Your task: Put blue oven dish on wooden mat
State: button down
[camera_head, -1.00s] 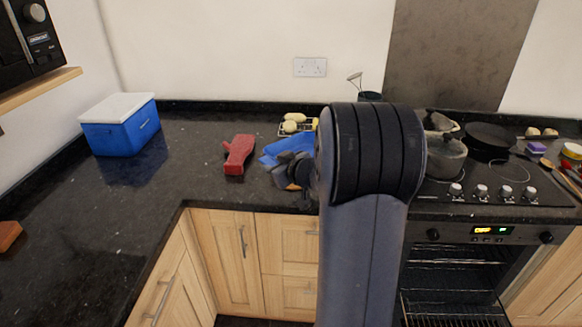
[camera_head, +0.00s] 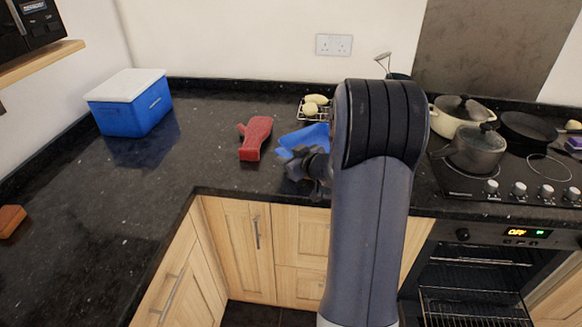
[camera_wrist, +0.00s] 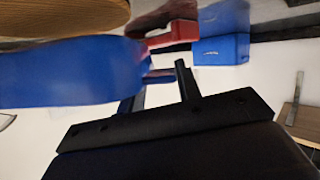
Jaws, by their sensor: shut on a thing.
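The blue oven dish (camera_head: 303,137) is by the back of the counter in the head view, partly hidden by my gripper and arm. My gripper (camera_head: 308,163) is shut on its near end. In the wrist view, which looks upside down, the blue dish (camera_wrist: 70,70) stretches left from my gripper (camera_wrist: 162,85). A round-edged wooden surface (camera_wrist: 60,15), probably the wooden mat, shows at the top left there, beyond the dish. I cannot tell whether the dish touches it. The mat is not clearly visible in the head view, where my arm covers that area.
A red object (camera_head: 255,138) lies left of the dish. A wire rack (camera_head: 309,113) with pale items is behind it. A blue cool box (camera_head: 130,108) stands far left. Pots (camera_head: 475,150) and a pan stand on the hob at right.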

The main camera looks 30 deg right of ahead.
notch_tip(320, 180, down, 3)
jog(key=shift+r, duration=0.1)
jog(key=c, duration=1)
grip_release()
jog(key=shift+s, duration=0.15)
jog(key=v, duration=1.1)
jog(key=shift+s+d+r, duration=0.1)
jog(key=shift+s, duration=0.25)
